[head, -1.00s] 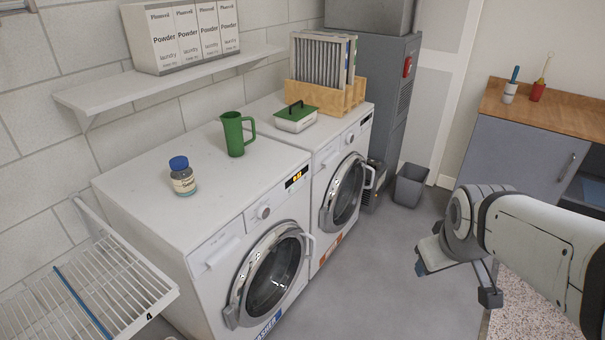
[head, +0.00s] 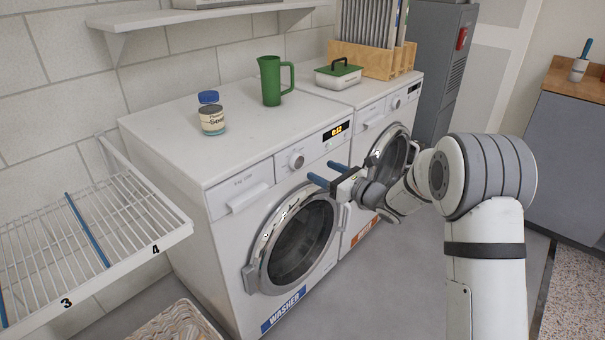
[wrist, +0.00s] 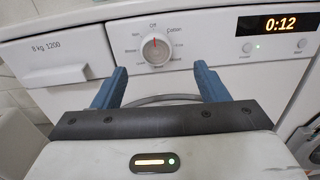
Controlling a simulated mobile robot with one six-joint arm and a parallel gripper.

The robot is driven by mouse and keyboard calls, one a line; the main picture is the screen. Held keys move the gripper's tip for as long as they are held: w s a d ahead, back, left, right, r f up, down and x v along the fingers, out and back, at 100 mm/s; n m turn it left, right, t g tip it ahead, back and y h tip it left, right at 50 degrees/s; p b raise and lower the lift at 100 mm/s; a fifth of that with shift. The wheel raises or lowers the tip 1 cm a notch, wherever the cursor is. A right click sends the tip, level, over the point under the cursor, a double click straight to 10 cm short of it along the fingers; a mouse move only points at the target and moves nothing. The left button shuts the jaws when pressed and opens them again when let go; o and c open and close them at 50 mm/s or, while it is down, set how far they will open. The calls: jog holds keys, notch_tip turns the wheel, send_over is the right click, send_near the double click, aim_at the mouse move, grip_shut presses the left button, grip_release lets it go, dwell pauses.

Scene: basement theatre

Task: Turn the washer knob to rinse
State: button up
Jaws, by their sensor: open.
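The washer (head: 225,200) is the nearer white machine, with a blue WASHER label low on its front. Its round knob (head: 296,160) sits on the front panel, left of the lit display (head: 337,131). In the wrist view the knob (wrist: 156,48) has a red pointer line aimed up at "Off"; small program words ring it, most too small to read surely. My gripper (head: 328,174) is open and empty, its blue fingers pointing at the panel, apart from the knob. In the wrist view the fingers (wrist: 160,85) stand below and on either side of the knob. The display (wrist: 289,22) reads 0:12.
The washer's round door (head: 298,240) is shut below the panel. A green jug (head: 270,82) and a blue-capped jar (head: 211,115) stand on top. A second machine stands to the right. A wire rack (head: 110,225) juts out at left.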

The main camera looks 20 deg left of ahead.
aim_at(300, 161)
jog(key=x, duration=0.8)
jog(key=shift+s+a, duration=0.1)
jog(key=shift+s, duration=0.15)
jog(key=shift+r, duration=0.1)
jog(key=c, duration=1)
jog(key=shift+o, duration=0.2)
